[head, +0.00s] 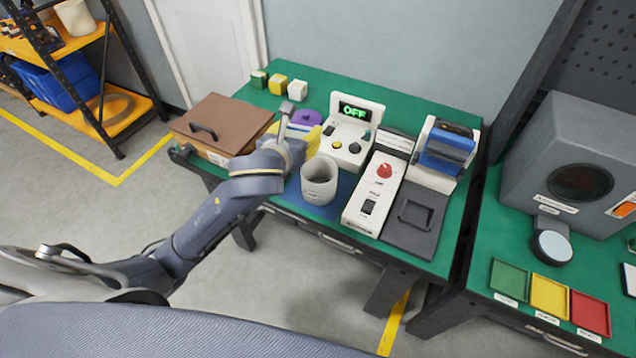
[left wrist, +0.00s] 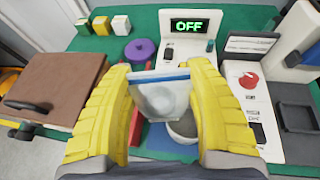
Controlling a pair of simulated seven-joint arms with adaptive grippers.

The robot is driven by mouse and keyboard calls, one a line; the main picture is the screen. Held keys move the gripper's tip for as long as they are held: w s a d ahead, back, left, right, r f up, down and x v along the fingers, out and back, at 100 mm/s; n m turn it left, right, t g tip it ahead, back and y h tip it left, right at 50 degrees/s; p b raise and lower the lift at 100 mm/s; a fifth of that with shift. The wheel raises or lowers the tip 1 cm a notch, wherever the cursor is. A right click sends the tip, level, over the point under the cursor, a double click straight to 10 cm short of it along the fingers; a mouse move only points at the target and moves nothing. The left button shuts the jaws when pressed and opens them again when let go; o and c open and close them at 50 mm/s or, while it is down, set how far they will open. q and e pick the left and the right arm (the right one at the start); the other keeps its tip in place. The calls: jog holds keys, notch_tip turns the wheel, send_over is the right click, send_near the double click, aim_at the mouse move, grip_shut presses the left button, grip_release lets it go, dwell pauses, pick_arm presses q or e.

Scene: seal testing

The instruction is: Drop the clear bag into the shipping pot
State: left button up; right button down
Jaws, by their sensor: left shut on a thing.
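The clear bag (left wrist: 160,98), with a blue strip along its top, hangs between the yellow fingers of my left gripper (left wrist: 160,90) in the left wrist view. The gripper is shut on it. In the head view my left gripper (head: 297,132) is above the table, just behind and left of the pot; my wrist hides the bag there. The shipping pot (head: 319,181) is a light grey open cylinder standing upright on a blue mat. In the left wrist view the pot (left wrist: 186,132) shows behind the bag, partly covered by it and the right finger. My right gripper is not in view.
A brown-lidded box (head: 222,122) is left of the pot. The OFF display unit (head: 352,133) stands behind it, and a white sealer with a red knob (head: 384,171) is close on its right. A purple round lid (head: 306,117) lies behind my gripper.

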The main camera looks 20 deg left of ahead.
pick_arm(q)
jog(key=d+f, duration=0.4)
jog(key=f, duration=0.1)
jog(key=shift+d, duration=0.3)
dwell(0.8)
jog(key=shift+w+f, duration=0.1)
jog(key=shift+f, duration=1.15)
dwell(0.5)
jog(key=shift+r, duration=0.1)
dwell(0.4)
jog(key=o, duration=1.2)
jog(key=shift+r, duration=0.1)
